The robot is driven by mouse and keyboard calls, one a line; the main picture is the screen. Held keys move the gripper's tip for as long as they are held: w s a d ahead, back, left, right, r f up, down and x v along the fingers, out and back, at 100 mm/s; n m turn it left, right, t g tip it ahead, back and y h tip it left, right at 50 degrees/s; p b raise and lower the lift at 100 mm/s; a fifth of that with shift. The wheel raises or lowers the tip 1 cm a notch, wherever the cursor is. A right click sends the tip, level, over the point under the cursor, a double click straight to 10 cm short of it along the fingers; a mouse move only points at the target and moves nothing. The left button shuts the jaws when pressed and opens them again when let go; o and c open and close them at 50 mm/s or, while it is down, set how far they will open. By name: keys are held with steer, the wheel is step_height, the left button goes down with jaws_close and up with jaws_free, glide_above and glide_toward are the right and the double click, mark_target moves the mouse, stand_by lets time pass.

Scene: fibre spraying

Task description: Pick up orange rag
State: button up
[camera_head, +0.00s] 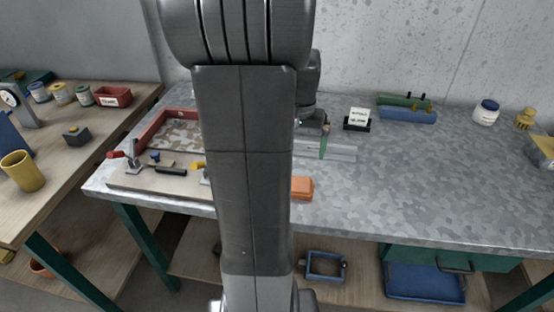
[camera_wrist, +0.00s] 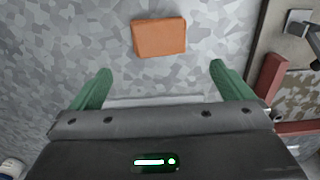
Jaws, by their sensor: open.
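The orange rag (camera_head: 301,187) is a small folded block on the grey mottled table top, near its front edge, partly hidden behind my arm in the head view. In the wrist view the orange rag (camera_wrist: 160,37) lies flat and fully visible, ahead of my fingers and roughly midway between them. My gripper (camera_wrist: 158,80) has two green fingers spread wide apart with nothing between them. In the head view my gripper (camera_head: 324,143) is above the table, behind the rag, and only one green finger shows clearly.
A wooden board with a red frame (camera_head: 178,114) and clamps (camera_head: 132,156) lies left of the rag. A grey metal bar (camera_head: 335,152) lies behind it. The table's right side is mostly clear.

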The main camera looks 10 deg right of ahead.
step_height(320, 180, down, 14)
steer(key=shift+d+r+p, duration=0.1)
steer(key=shift+r+p, duration=0.05)
steer(key=shift+p, duration=0.15)
stand_by(0.3)
steer(key=c, duration=0.7)
steer(key=shift+r, duration=0.1)
steer(key=shift+c, duration=0.2)
step_height(320, 180, up, 10)
steer(key=shift+f, duration=0.1)
steer(key=o, duration=0.4)
steer(key=c, duration=0.3)
